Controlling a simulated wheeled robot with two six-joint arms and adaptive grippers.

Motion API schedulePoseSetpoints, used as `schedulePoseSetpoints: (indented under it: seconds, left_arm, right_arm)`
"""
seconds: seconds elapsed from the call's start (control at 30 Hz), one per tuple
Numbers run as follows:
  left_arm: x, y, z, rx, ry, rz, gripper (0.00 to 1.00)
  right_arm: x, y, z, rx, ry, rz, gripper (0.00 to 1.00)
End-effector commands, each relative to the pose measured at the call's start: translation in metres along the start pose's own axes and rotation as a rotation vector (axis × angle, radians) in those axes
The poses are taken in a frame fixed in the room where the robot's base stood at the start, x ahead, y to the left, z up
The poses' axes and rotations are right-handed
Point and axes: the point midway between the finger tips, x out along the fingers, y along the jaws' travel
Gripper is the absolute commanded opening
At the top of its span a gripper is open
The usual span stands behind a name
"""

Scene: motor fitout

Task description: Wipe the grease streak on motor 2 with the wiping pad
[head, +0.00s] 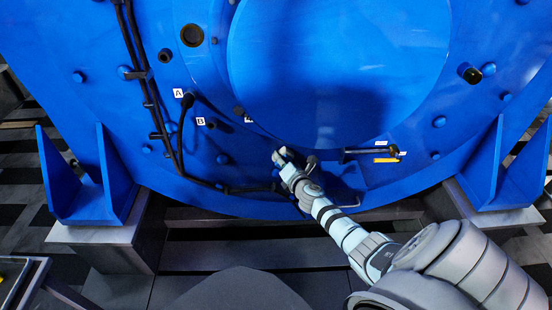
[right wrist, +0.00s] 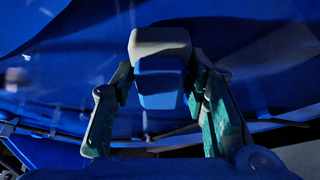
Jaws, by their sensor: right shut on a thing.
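The large blue motor (head: 330,75) fills the upper part of the head view, and no number is readable on it. My right gripper (head: 292,168) is in front of its lower middle face. In the right wrist view my right gripper (right wrist: 160,88) is shut on the wiping pad, a small block (right wrist: 160,42) with a pale grey top and a blue lower face. The pad is close to the blue surface; I cannot tell whether it touches. I cannot make out a grease streak in either view. My left gripper is not in view.
Black cables (head: 150,95) run down the motor's left side, beside labels A (head: 178,93) and B (head: 200,121). A bar-like tool (head: 370,151) and a yellow strip (head: 386,160) are right of my gripper. Blue brackets (head: 75,190) flank the motor on grey blocks (head: 110,235).

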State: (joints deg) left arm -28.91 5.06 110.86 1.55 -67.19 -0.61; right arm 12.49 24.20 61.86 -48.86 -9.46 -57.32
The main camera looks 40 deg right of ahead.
Motion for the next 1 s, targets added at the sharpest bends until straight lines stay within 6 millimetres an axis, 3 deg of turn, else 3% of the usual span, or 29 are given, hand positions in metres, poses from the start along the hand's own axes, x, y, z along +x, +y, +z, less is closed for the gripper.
schedulePoseSetpoints:
  seconds: [0.23,0.5,0.77,1.0]
  left_arm:
    - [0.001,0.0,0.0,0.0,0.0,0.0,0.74]
    - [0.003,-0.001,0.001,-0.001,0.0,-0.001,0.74]
    - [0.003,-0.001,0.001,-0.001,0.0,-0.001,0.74]
    - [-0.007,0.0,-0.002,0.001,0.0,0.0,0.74]
  right_arm:
    - [0.005,0.004,-0.002,0.002,0.0,0.001,0.14]
    - [0.016,0.029,-0.022,0.001,0.0,0.005,0.14]
    - [0.017,0.032,-0.023,0.0,-0.001,0.008,0.14]
    - [-0.006,0.031,-0.031,0.0,0.0,0.004,0.14]
